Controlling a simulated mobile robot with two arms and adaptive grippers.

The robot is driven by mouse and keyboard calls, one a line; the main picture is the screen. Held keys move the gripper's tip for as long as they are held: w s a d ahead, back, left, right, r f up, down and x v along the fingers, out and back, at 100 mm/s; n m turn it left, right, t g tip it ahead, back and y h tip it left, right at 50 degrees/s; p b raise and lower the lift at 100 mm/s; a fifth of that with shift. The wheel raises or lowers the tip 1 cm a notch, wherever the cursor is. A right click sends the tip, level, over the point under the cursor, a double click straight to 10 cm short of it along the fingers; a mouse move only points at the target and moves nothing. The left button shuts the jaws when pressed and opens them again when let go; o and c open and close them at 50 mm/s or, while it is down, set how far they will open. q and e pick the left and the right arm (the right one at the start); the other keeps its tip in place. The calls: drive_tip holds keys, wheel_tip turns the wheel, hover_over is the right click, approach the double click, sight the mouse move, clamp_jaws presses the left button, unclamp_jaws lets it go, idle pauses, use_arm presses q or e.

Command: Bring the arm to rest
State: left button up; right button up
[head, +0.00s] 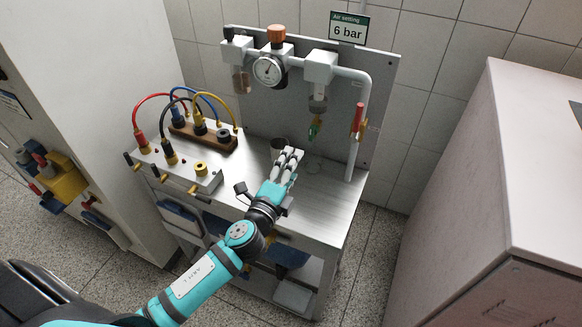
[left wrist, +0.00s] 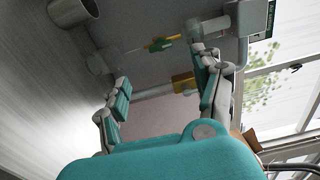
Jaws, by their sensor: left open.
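My left arm (head: 195,283) reaches in from the bottom of the head view. My left gripper (head: 290,153) is over the metal workbench (head: 331,196), in front of the upright panel. In the left wrist view the two fingers of my left gripper (left wrist: 162,88) stand wide apart with nothing between them. A grey cup (head: 279,143) is just behind the fingertips, partly hidden by them. It also shows in the left wrist view (left wrist: 72,14), apart from the fingers. My right gripper is not in view.
Behind the bench, a grey panel (head: 375,85) carries a gauge (head: 268,70), pipe (head: 358,140), red-handled valve (head: 357,118) and green-yellow hanging fitting (head: 314,129). Left of my gripper is a box with coloured cables (head: 172,163). A pale cabinet (head: 500,190) stands at right.

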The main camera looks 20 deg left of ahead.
use_arm(q)
drive_tip(key=s+a+f+n+g+y, duration=0.4)
drive_tip(key=s+n, duration=0.2)
drive_tip(key=n, duration=0.2)
drive_tip(key=s+d+f+n+g+h, duration=0.1)
drive_tip(key=s+f+n+g, duration=0.2)
drive_tip(key=s, duration=0.4)
drive_tip(key=s+d+f+n+g+h, duration=0.1)
drive_tip(key=s+d+f+n+g, duration=0.2)
drive_tip(key=s, duration=0.5)
drive_tip(key=s+f+n+g+h, duration=0.1)
drive_tip(key=s+f+n+g, duration=0.2)
drive_tip(key=s, duration=0.4)
drive_tip(key=s+f+g, duration=0.3)
drive_tip(key=f, duration=2.4)
drive_tip(key=s+a+f+g, duration=0.1)
drive_tip(key=s+a+f, duration=0.1)
drive_tip(key=s+f, duration=1.2)
drive_tip(key=shift+s+a+m, duration=0.4)
drive_tip(key=shift+s, duration=0.6)
